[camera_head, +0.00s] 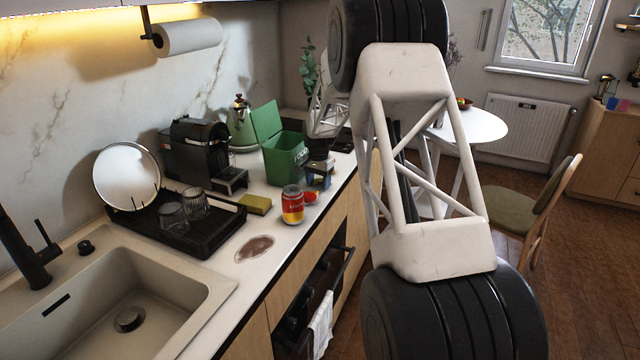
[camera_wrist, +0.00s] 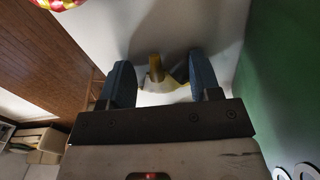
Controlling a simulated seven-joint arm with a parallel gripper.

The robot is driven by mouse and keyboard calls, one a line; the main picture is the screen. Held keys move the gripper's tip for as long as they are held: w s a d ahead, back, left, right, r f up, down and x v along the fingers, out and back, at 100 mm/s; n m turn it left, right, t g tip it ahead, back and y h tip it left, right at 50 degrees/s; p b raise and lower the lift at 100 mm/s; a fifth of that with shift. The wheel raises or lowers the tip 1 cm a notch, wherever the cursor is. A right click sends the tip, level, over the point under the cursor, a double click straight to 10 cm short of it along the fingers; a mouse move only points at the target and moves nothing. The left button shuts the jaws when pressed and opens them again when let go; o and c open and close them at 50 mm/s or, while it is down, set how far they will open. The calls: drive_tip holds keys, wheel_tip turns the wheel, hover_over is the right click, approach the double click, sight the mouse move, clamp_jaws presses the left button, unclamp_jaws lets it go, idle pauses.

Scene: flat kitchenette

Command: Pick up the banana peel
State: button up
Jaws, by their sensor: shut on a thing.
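The banana peel (camera_wrist: 155,68) is yellow and brown with a pale part, and sits between the two blue fingers of my gripper (camera_wrist: 161,82) in the wrist view. The gripper is shut on it, low over the white counter. In the head view my gripper (camera_head: 320,174) is small, at the counter beside the green bin, and a small yellow bit of the peel (camera_head: 317,164) seems to show there. Part of the peel is hidden by the gripper.
A green bin (camera_head: 283,162) with its lid open stands close to my gripper; its green side (camera_wrist: 285,80) fills the right of the wrist view. A red and yellow can (camera_head: 292,206) and a small red item (camera_head: 311,197) stand nearby. A sponge (camera_head: 255,204) lies left.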

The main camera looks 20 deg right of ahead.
sight(319, 180)
drive_tip(key=shift+r, duration=0.1)
drive_tip(key=shift+r, duration=0.45)
wheel_tip(319, 180, up, 3)
drive_tip(key=shift+s+f, duration=0.15)
drive_tip(key=shift+f, duration=0.05)
drive_tip(key=s+a, duration=0.1)
drive_tip(key=s, duration=0.4)
drive_tip(key=s+a+r, duration=0.1)
drive_tip(key=s, duration=0.4)
drive_tip(key=s+a, duration=0.1)
drive_tip(key=s, duration=0.4)
drive_tip(key=shift+s+r, duration=0.15)
drive_tip(key=shift+s, duration=0.1)
